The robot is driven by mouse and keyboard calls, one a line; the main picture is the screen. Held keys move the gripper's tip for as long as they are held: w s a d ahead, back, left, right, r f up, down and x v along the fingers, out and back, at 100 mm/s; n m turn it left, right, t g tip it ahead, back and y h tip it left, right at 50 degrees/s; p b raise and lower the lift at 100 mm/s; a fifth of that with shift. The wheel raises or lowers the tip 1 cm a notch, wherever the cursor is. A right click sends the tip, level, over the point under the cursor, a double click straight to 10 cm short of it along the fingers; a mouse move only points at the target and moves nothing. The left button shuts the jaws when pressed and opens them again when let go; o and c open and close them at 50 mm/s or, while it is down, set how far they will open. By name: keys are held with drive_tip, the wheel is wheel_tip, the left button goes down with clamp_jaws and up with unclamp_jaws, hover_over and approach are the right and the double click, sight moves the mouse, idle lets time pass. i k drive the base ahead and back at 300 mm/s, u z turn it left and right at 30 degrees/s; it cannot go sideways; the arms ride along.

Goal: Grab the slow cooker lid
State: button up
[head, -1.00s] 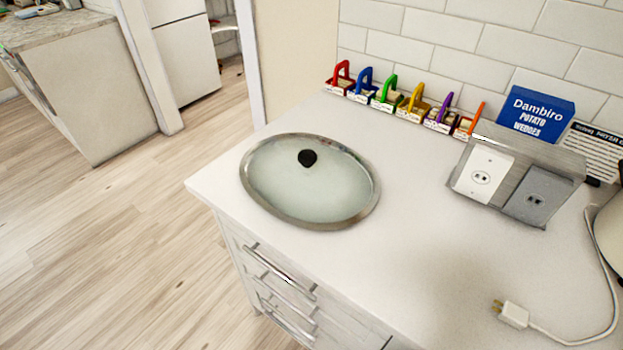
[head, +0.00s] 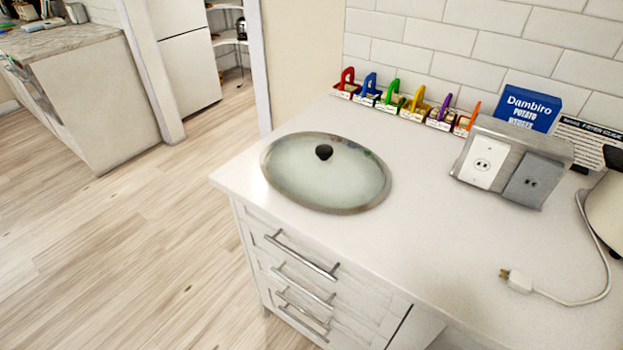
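The slow cooker lid (head: 327,180) lies flat on the white countertop, near its left corner. It is an oval of clear glass with a metal-coloured rim and a black knob (head: 323,152) on top. The knob points up and nothing covers the lid. My gripper is not in view.
A row of coloured padlock-like items (head: 417,100) stands along the tiled wall. An outlet box (head: 512,160), a blue Dambiro box (head: 528,105) and a corded plug (head: 518,281) are to the right. Drawers with bar handles (head: 301,255) are below. Open floor (head: 120,240) lies left.

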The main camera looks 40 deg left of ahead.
sight(324, 173)
drive_tip(key=k, duration=1.35)
drive_tip(key=u, duration=1.3)
drive_tip(key=i, duration=1.9)
drive_tip(key=z, duration=1.2)
